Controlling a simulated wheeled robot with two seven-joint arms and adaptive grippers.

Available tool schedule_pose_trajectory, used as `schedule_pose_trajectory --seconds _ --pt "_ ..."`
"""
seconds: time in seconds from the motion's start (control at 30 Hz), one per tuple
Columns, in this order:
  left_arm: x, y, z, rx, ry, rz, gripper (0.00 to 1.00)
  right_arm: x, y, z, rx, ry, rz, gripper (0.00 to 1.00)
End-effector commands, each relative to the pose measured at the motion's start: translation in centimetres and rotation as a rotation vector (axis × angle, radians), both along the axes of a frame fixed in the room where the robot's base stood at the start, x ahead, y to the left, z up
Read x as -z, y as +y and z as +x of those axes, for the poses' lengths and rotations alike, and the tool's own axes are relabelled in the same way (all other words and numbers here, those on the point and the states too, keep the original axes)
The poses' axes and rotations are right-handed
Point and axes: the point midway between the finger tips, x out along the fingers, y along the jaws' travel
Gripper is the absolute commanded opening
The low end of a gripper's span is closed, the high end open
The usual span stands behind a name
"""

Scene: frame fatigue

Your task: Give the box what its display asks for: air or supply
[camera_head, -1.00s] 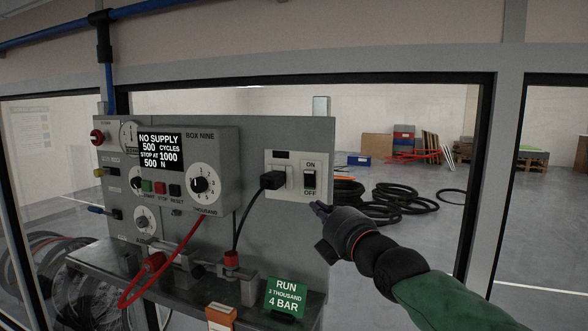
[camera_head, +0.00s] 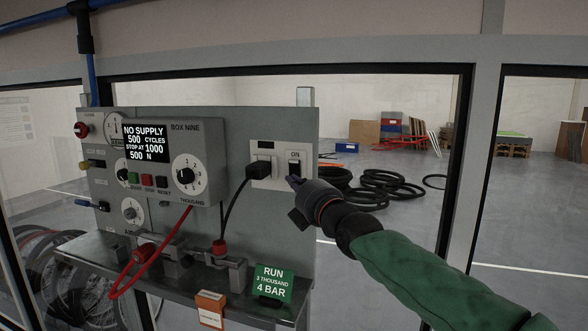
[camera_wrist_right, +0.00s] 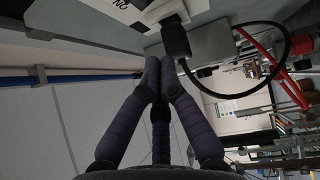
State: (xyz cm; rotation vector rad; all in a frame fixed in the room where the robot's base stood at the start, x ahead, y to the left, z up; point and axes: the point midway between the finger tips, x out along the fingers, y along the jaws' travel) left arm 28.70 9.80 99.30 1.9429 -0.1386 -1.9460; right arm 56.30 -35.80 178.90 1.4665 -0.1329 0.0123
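Box nine (camera_head: 200,130) hangs on the grey panel; its display (camera_head: 145,143) reads "NO SUPPLY", "500 CYCLES", "STOP AT 1000", "500 N". To its right is a white socket plate (camera_head: 277,151) with a black plug (camera_head: 258,172) in it and a black supply switch (camera_head: 294,164) under "ON". My right gripper (camera_head: 290,181) is at the lower part of this switch and hides the "OFF" mark; contact cannot be told. In the right wrist view its fingers (camera_wrist_right: 160,62) are together and empty, beside the plug (camera_wrist_right: 177,38). My left gripper is not in view.
A red hose (camera_head: 178,232) and a black cable (camera_head: 233,207) hang before the panel. A green card (camera_head: 273,279) reading "RUN 3 THOUSAND 4 BAR" and an orange box (camera_head: 210,308) stand at the shelf. Red, yellow and blue handles (camera_head: 88,203) are at left.

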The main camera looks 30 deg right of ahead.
Motion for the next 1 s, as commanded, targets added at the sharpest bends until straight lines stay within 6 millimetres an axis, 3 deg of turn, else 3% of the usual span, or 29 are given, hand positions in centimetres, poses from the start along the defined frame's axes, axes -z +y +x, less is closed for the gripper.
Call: schedule_pose_trajectory --seconds 0.27,0.7,1.0 --pt "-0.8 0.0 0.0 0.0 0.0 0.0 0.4 -0.3 -0.2 3.8 -0.002 0.002 0.0 0.0" --pt "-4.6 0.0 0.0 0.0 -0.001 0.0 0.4 -1.0 -2.6 5.4 0.004 0.002 0.0 0.0" --pt "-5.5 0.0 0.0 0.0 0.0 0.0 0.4 -0.9 -3.3 6.0 0.002 0.0 0.0 0.0"
